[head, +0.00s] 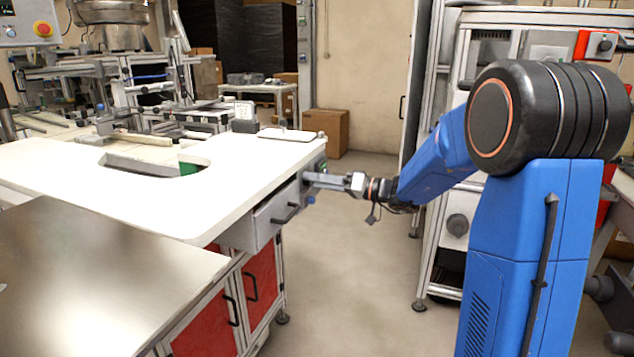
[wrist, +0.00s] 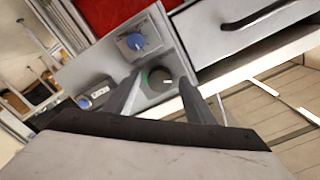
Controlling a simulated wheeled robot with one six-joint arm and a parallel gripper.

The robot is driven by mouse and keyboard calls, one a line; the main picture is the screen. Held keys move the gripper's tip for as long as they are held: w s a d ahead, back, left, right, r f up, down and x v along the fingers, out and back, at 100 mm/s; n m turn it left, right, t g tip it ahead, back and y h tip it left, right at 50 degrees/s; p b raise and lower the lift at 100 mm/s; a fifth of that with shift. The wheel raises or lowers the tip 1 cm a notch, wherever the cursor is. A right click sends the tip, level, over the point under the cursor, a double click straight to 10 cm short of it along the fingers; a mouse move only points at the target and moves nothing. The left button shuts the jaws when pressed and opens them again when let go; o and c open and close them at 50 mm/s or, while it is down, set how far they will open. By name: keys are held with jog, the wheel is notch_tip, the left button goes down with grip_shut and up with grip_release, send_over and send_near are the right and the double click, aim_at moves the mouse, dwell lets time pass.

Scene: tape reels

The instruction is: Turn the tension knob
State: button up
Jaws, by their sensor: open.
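A grey control panel (wrist: 108,60) on the side of the bench carries several knobs. A dark round knob (wrist: 160,78) with a green ring lies between the fingertips of my gripper (wrist: 162,84) in the wrist view. The gripper is open, and I cannot tell whether either finger touches the knob. A blue knob (wrist: 135,41) on a pale plate sits above it, and another blue knob (wrist: 84,102) sits to the left. No label is readable, so I cannot tell which is the tension knob. In the head view my gripper (head: 308,179) is at the bench's right end.
A drawer with a dark handle (wrist: 262,16) adjoins the panel. The white benchtop (head: 230,175) lies above, with red cabinet doors (head: 262,280) below. A metal table (head: 95,275) stands at the front left. The floor (head: 365,260) right of the bench is clear.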

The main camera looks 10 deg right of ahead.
jog(key=shift+w+a, duration=0.1)
jog(key=shift+a, duration=0.05)
jog(key=shift+c, duration=0.3)
jog(key=c, duration=1)
